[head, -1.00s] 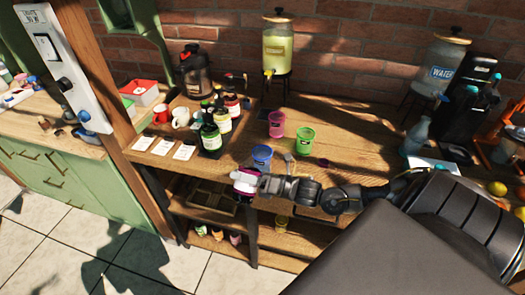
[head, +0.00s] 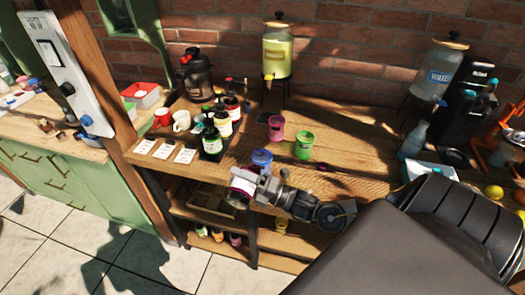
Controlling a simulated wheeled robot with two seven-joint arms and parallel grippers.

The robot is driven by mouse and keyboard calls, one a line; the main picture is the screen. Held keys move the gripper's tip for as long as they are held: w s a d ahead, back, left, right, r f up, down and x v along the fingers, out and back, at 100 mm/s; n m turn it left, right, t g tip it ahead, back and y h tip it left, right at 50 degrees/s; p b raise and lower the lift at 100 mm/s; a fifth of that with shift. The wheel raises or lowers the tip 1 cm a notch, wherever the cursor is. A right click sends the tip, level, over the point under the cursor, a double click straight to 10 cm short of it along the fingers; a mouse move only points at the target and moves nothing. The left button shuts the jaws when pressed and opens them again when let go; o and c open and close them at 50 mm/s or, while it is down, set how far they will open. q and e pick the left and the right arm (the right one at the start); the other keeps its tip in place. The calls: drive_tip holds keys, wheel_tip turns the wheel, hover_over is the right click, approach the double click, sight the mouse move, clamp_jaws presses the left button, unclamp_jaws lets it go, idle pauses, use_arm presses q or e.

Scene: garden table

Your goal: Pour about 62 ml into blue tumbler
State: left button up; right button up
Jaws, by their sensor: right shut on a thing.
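The blue tumbler (head: 262,157) stands near the front edge of the wooden table. My right arm reaches in from the lower right. My right gripper (head: 248,183) is in front of the tumbler, close to the table's front edge. It is shut on a small pale thing with a magenta part (head: 239,187). The gripper covers some of this thing, so I cannot tell its full shape or any liquid in it. The inside of the tumbler is too small to read. My left gripper is not in view.
A pink tumbler (head: 276,127) and a green tumbler (head: 304,145) stand behind the blue one. Dark bottles (head: 211,138) stand to the left, near mugs (head: 181,120). A dispenser of yellow-green liquid (head: 277,52) and a water dispenser (head: 437,75) stand at the back.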

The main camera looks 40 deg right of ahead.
drive_tip(key=shift+d+r+m+p, duration=0.15)
drive_tip(key=shift+r+m+p, duration=0.15)
drive_tip(key=shift+r+m, duration=0.1)
drive_tip(key=shift+w+m+h, duration=0.1)
drive_tip(key=shift+m+h, duration=0.3)
drive_tip(key=shift+m, duration=0.2)
drive_tip(key=shift+a+p, duration=0.25)
drive_tip(key=shift+p, duration=0.1)
drive_tip(key=shift+r+m+t+p, duration=0.25)
drive_tip(key=shift+m+t+p, duration=0.1)
drive_tip(key=shift+m, duration=0.35)
idle(1.4)
drive_tip(key=f+n+b, duration=0.2)
drive_tip(key=n, duration=0.1)
drive_tip(key=f+n+g+y+b, duration=0.1)
drive_tip(key=b, duration=0.1)
drive_tip(key=shift+s+a+n, duration=0.3)
drive_tip(key=shift+s, duration=0.05)
drive_tip(key=shift+r, duration=0.25)
drive_tip(key=shift+d+f+n+g+y+b, duration=0.1)
drive_tip(key=shift+f+n+g+y+b, duration=0.2)
drive_tip(key=shift+f+n, duration=0.45)
drive_tip(key=shift+w+f+n, duration=0.15)
drive_tip(key=shift+n, duration=0.3)
drive_tip(key=shift+d, duration=0.1)
